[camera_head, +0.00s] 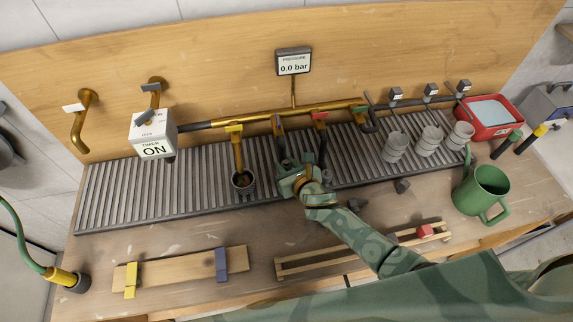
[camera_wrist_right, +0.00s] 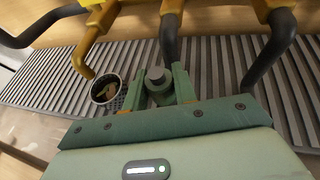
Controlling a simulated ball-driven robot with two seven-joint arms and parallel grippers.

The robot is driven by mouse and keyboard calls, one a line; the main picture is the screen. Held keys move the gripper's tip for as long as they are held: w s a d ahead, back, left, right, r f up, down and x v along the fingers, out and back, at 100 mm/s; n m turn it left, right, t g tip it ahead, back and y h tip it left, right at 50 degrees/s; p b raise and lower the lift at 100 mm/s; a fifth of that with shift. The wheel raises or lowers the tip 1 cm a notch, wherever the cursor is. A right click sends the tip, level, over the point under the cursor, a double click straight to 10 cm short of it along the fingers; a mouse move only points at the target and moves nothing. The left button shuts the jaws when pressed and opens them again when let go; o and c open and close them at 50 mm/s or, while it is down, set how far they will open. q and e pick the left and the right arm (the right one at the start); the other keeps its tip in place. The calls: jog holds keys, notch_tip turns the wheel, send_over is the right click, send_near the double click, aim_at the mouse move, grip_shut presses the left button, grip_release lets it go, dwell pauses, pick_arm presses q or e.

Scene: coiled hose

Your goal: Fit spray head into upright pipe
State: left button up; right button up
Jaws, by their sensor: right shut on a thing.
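My right gripper (camera_head: 292,178) is over the ribbed grey rack, below the middle brass pipe (camera_head: 277,122). In the right wrist view its green fingers (camera_wrist_right: 166,92) are shut on a grey piece with a round, stubby top (camera_wrist_right: 157,80), which looks like the spray head. Most of that piece is hidden between the fingers. The dark lower end of the middle pipe (camera_wrist_right: 170,45) comes down just behind the piece. I cannot tell whether they touch. Which pipe is the upright one is not clear. My left gripper is not in view.
A yellow-tagged pipe (camera_head: 236,142) hangs over a dark cup (camera_head: 243,190) left of my gripper; a red-tagged pipe (camera_head: 320,128) hangs at right. Loose dark pieces (camera_head: 402,186) lie in front.

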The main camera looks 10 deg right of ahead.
aim_at(289, 168)
dwell(0.3)
jog(key=o, duration=1)
jog(key=p+v, duration=0.3)
jog(key=v, duration=0.4)
jog(key=shift+r, duration=0.15)
jog(key=p+v, duration=0.1)
jog(key=v, duration=0.8)
jog(key=shift+s, duration=0.1)
